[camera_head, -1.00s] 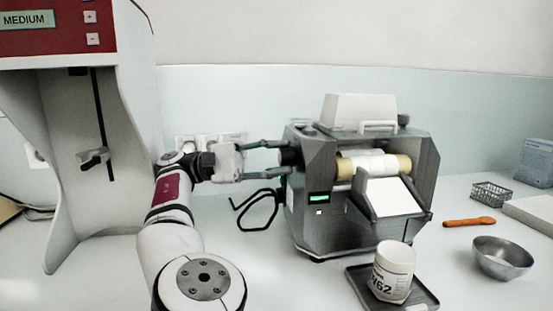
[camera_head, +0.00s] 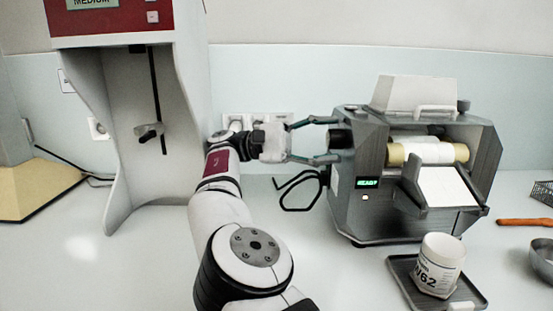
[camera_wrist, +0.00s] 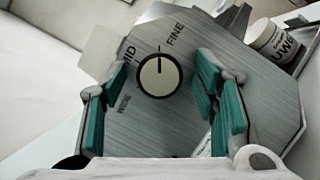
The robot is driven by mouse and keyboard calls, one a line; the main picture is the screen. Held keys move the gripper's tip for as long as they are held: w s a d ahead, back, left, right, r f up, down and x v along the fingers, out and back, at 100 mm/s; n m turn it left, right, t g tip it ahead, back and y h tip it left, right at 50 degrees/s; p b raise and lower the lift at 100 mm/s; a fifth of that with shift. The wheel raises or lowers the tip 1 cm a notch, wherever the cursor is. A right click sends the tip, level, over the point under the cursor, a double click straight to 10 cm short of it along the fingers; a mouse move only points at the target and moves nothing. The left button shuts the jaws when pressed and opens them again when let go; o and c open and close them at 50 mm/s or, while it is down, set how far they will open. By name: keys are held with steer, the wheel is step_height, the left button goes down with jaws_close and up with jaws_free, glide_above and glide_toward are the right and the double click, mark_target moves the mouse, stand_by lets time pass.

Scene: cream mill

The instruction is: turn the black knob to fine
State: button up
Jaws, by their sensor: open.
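The grey mill (camera_head: 375,195) stands on the bench with its black knob (camera_head: 340,139) on its left side. In the wrist view the knob (camera_wrist: 160,75) has a pale face with a dark rim. Its pointer line aims up in the picture, between the MID mark (camera_wrist: 127,54) and the FINE mark (camera_wrist: 174,34). The WIDE mark (camera_wrist: 124,103) is lower left. My gripper (camera_head: 326,140) is open, its fingers on either side of the knob. In the wrist view the teal finger pads (camera_wrist: 160,103) stand apart from the knob, with visible gaps.
A white jar (camera_head: 440,262) stands on a dark tray (camera_head: 405,272) before the mill. A black cable (camera_head: 297,185) loops left of the mill. A red and grey machine (camera_head: 125,25) stands at left. An orange-handled tool (camera_head: 525,222) and metal bowl (camera_head: 545,255) are at right.

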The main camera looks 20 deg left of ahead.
steer(key=shift+n, duration=0.5)
